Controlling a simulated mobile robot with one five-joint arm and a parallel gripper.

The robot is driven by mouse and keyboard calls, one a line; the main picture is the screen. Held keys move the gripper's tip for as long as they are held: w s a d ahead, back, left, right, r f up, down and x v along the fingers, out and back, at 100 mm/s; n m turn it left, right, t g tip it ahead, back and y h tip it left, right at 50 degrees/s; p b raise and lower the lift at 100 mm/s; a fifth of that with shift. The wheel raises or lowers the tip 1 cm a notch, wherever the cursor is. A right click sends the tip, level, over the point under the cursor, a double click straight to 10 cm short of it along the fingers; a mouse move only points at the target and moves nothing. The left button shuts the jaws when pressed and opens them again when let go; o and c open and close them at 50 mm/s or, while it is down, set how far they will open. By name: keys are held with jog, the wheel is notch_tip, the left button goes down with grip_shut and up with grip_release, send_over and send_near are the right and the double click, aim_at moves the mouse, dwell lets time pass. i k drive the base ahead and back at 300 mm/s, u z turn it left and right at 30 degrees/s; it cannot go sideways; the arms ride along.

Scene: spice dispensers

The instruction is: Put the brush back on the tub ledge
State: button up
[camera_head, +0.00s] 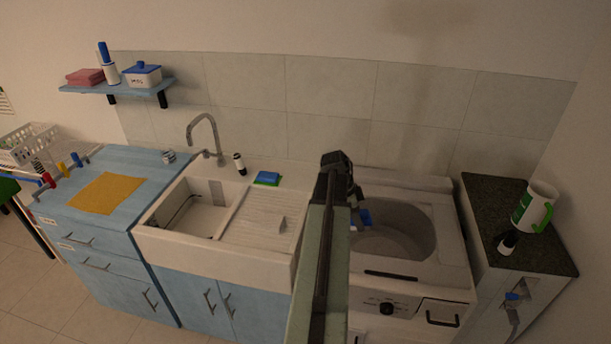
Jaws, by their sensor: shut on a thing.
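My gripper (357,200) is at the end of my arm, above the left side of the open tub (408,241) in the white top-loading machine. It is shut on a small blue thing, which appears to be the brush (365,217); only a blue part and a pale bit beside it show. The rest of it is hidden by my gripper and arm. It is over the tub opening; I cannot tell whether it touches the rim. The pale ledge (436,183) runs behind the tub opening, and my arm covers the left rim.
To the left is a white sink (160,212) with a ribbed drainboard, a faucet (208,138) and a blue-green sponge (267,178). To the right, a dark countertop (490,205) holds a white-green jug (534,207) and a small black-and-white item (508,242).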

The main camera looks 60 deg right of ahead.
aim_at(299, 185)
jog(key=z, duration=0.05)
jog(key=i, duration=1)
jog(key=z, duration=0.05)
